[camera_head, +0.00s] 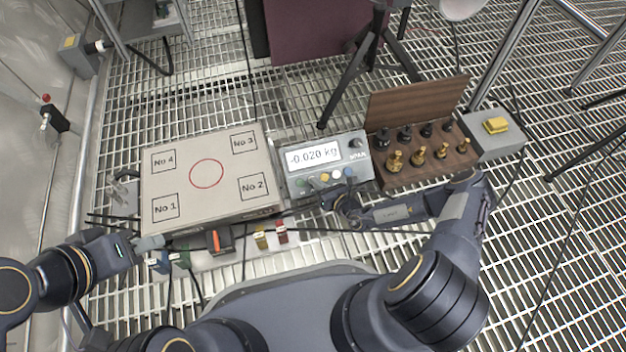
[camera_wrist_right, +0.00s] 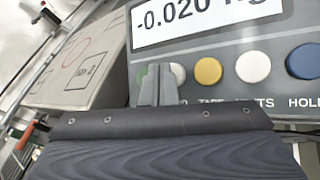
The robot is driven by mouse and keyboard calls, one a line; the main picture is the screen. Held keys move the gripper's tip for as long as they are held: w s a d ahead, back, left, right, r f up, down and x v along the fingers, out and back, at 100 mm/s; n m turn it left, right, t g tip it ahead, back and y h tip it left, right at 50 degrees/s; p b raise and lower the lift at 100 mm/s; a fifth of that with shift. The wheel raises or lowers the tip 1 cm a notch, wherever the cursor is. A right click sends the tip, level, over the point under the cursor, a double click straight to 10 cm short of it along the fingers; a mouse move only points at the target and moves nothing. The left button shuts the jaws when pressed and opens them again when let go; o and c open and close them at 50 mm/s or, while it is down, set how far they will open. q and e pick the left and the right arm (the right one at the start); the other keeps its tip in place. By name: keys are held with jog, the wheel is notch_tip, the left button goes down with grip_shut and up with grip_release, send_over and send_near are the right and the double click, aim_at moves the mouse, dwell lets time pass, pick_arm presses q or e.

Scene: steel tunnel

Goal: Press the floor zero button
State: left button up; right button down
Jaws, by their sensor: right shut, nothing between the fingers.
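The scale's grey display unit (camera_head: 356,186) reads -0.020 kg and has a row of round buttons on its front. In the right wrist view, the white button (camera_wrist_right: 178,76) sits between the green button (camera_wrist_right: 141,74) and the yellow button (camera_wrist_right: 208,71); its label is mostly hidden, with only an "O" visible. My right gripper (camera_wrist_right: 157,72) is shut and empty, its tips in front of the panel between the green and white buttons, partly covering both. Contact cannot be told. My left gripper (camera_head: 152,243) is by the platform's lower left corner; its jaw state is unclear.
The scale platform (camera_head: 225,150), with numbered squares and a red circle, lies left of the display. A wooden box (camera_head: 425,172) of black and brass weights stands right of it, beside a grey box with a yellow button (camera_head: 495,125). Small coloured items lie in front.

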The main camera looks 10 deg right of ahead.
jog(key=shift+f, duration=0.1)
dwell(0.3)
jog(key=shift+w+f, duration=0.25)
jog(key=shift+r, duration=0.1)
jog(key=shift+s+r+p, duration=0.25)
jog(key=shift+s+p, duration=0.05)
jog(key=shift+p, duration=0.3)
jog(key=shift+r, duration=0.1)
jog(key=s+r+p, duration=0.1)
jog(key=r+p, duration=0.1)
jog(key=p, duration=0.1)
jog(key=s+r+p, duration=0.2)
jog(key=p, duration=0.1)
jog(key=shift+s+r, duration=0.2)
jog(key=shift+r, duration=0.2)
